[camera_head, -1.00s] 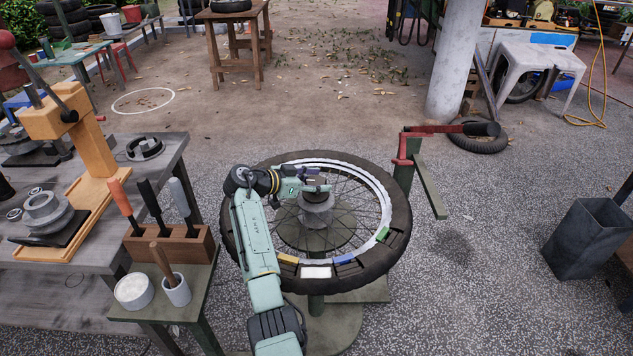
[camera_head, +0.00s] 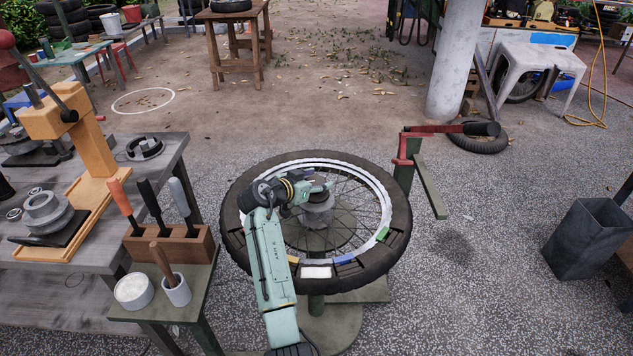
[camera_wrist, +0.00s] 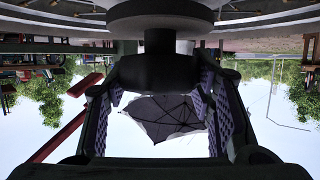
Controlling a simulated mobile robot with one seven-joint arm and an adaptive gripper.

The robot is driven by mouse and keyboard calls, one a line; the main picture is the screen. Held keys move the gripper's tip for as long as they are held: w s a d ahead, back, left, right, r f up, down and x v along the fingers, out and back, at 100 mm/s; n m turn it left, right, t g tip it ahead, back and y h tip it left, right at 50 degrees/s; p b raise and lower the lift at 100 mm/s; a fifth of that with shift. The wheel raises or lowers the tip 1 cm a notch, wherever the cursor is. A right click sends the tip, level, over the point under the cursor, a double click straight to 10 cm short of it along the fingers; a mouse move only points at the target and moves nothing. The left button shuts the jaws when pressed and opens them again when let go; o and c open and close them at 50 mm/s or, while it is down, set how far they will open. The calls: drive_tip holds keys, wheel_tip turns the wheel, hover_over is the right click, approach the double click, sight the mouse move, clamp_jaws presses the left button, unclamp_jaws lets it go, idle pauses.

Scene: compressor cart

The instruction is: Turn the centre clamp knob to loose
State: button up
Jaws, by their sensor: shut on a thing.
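In the head view my gripper (camera_head: 322,187) reaches in from the left over the grey hub (camera_head: 317,210) at the middle of the wheel. There my gripper hides the knob. The knob's turn angle cannot be read.
The spoked wheel with its black tyre (camera_head: 397,215) lies flat on a stand around the hub. A red-handled arm on a green post (camera_head: 404,175) stands at its right.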

drive_tip(key=n+t+y+p, duration=0.1)
drive_tip(key=n+y, duration=0.1)
drive_tip(key=n+t+y+p, duration=0.1)
drive_tip(key=n+y, duration=0.1)
drive_tip(key=shift+d+r+n+y, duration=0.15)
drive_tip(key=shift+n+y, duration=0.15)
drive_tip(key=shift+y, duration=0.1)
drive_tip(key=n+y, duration=0.3)
drive_tip(key=y, duration=0.1)
drive_tip(key=shift+n+t, duration=0.3)
drive_tip(key=shift+t, duration=0.1)
drive_tip(key=n+y+b, duration=0.2)
drive_tip(key=y, duration=0.1)
drive_tip(key=n+g+y+b, duration=0.1)
drive_tip(key=n+y, duration=0.1)
drive_tip(key=shift+w+f+b, duration=0.1)
drive_tip(key=shift+f+b, duration=0.2)
drive_tip(key=shift+b, duration=0.1)
drive_tip(key=n+g+y+b, duration=0.2)
drive_tip(key=n+b, duration=0.1)
drive_tip(key=shift+a+r+y, duration=0.1)
drive_tip(key=shift+a+y, duration=0.1)
drive_tip(key=shift+y, duration=0.2)
drive_tip(key=shift+b, duration=0.3)
drive_tip(key=o, duration=1.2)
drive_tip(key=shift+c, duration=0.2)
